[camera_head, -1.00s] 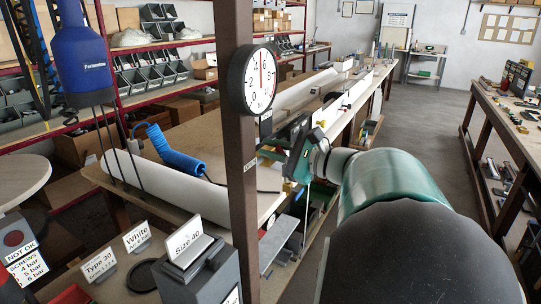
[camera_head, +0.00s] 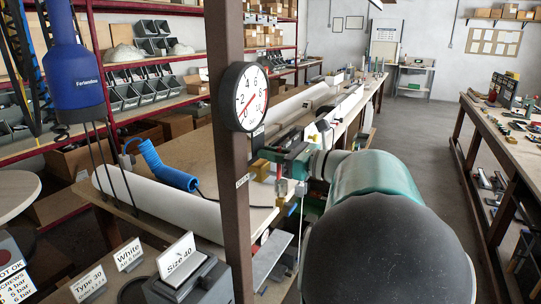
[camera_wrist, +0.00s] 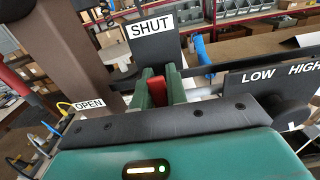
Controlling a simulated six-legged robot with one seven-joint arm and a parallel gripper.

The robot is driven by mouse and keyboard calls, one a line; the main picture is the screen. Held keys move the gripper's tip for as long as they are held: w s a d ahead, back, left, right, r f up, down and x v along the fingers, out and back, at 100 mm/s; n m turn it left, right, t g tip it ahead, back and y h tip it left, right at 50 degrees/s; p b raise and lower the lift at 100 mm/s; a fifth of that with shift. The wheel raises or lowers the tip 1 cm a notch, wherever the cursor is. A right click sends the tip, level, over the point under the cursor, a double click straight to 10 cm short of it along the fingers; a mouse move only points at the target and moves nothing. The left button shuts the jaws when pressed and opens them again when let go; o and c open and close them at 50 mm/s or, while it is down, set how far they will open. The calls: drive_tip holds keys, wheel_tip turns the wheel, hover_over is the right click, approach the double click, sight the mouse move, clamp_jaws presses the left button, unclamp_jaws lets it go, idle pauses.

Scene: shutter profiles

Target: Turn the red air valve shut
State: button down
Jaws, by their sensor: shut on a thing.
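The red valve handle (camera_wrist: 156,91) stands between the two green fingers of my gripper (camera_wrist: 159,84) in the wrist view. The fingers are shut on it, one on each side, and cover part of it. A dark plate with a SHUT sign (camera_wrist: 152,25) is right behind the handle. An OPEN sign (camera_wrist: 89,104) is at the lower left. In the head view my gripper (camera_head: 284,168) is at the bench edge behind the brown post; the valve's detail is too small to tell there. The round pressure gauge (camera_head: 244,97) has its red needle toward the lower left.
The brown post (camera_head: 232,190) stands close left of my gripper. A LOW/HIGH sign (camera_wrist: 281,74) is on a dark plate at right in the wrist view. A blue coiled hose (camera_head: 165,167) and a long white roll (camera_head: 165,205) lie on the bench. The right aisle floor is clear.

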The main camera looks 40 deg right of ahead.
drive_tip(key=shift+d, duration=0.1)
idle(0.4)
drive_tip(key=c, duration=1.4)
unclamp_jaws()
drive_tip(key=v, duration=1.3)
drive_tip(key=shift+s, duration=0.4)
drive_tip(key=shift+s+d, duration=0.1)
